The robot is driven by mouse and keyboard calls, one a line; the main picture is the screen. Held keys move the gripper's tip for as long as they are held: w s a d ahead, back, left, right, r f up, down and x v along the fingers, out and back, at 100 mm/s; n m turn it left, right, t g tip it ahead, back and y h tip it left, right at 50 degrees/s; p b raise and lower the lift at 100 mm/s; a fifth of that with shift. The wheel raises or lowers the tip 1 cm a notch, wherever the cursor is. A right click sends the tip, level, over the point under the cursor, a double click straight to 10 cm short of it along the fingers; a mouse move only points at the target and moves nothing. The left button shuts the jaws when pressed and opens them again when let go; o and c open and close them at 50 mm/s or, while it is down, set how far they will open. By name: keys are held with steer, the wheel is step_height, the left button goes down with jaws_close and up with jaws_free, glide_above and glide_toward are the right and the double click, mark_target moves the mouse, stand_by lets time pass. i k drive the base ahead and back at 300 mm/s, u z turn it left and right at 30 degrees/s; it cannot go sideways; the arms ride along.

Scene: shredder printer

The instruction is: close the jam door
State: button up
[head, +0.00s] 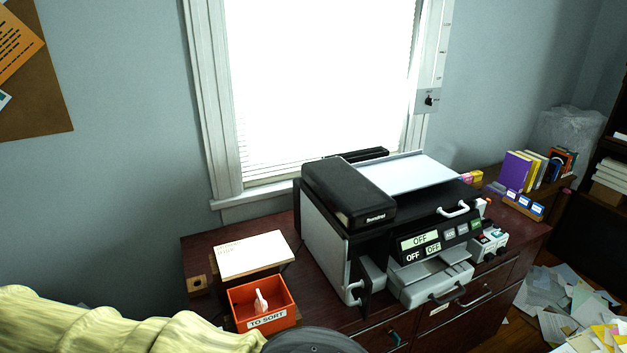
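The printer (325,228) stands on the dark wooden desk below the window. At its lower front left, a narrow upright door (366,290) with a dark edge stands out from the body, and a white handle (353,292) shows beside it. It looks like the jam door, swung open; the exact angle is hard to tell. A second white handle (455,210) sits at the printer's upper right front. My arm, in a pale yellow cover, enters at the lower left. My gripper is not in view.
A red "TO SORT" tray (263,318) and a box with a pale top (252,256) stand left of the printer. Books (520,172) stand at the desk's right end. Loose papers (560,305) cover the floor at right. Desk drawers are below the printer.

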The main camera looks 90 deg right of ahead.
mark_target(361, 285)
steer(key=z, duration=3.1)
steer(key=i, duration=0.1)
steer(key=u, duration=0.05)
